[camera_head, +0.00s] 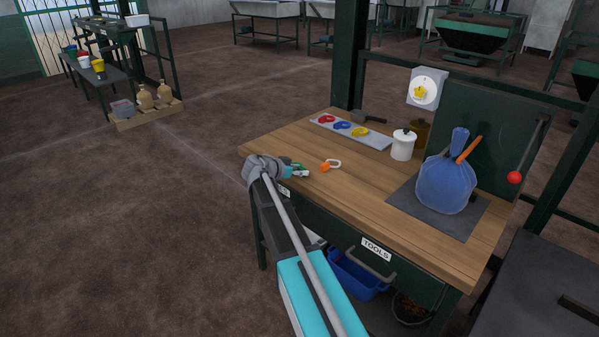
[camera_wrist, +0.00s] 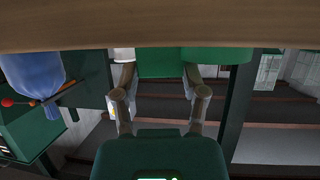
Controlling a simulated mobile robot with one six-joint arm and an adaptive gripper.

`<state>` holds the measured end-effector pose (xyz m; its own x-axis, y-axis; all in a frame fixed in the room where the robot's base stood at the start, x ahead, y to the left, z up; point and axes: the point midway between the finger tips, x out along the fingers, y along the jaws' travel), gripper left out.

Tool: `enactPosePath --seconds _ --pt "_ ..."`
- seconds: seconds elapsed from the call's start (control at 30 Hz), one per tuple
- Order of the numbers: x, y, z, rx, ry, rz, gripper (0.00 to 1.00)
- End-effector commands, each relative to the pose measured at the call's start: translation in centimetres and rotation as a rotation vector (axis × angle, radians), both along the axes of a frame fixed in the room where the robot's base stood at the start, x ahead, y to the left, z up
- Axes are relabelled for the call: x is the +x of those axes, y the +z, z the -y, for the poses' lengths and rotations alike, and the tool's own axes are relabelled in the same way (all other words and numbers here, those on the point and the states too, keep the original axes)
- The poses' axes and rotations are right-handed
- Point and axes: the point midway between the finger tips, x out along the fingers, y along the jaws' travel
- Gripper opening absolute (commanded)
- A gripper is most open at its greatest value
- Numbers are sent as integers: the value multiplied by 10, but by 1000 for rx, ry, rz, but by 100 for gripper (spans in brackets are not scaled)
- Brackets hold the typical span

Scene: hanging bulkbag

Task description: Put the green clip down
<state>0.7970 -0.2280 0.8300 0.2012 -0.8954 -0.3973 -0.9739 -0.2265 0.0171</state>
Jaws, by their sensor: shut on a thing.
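My gripper (camera_head: 286,169) is over the near left corner of the wooden workbench, shut on the small green clip (camera_head: 297,166), which is partly hidden by the fingers. From this angle I cannot tell whether the clip touches the wood. In the wrist view my gripper's two fingers (camera_wrist: 160,90) stand apart, with a green shape between their tips that I cannot tell from the background. An orange and white clip (camera_head: 330,165) lies on the bench just right of the gripper.
Bare wood lies around the orange clip and towards the front.

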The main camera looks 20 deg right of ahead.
Motion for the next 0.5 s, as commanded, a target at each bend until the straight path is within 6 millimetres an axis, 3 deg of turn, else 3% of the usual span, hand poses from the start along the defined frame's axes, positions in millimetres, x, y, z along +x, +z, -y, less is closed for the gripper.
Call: enactPosePath --seconds 0.2,0.23,0.4,0.5 --pt "0 -3 0 0 0 0 31" --pt "0 -2 0 0 0 0 61" --pt "0 -2 0 0 0 0 90" --pt "0 -2 0 0 0 0 90"
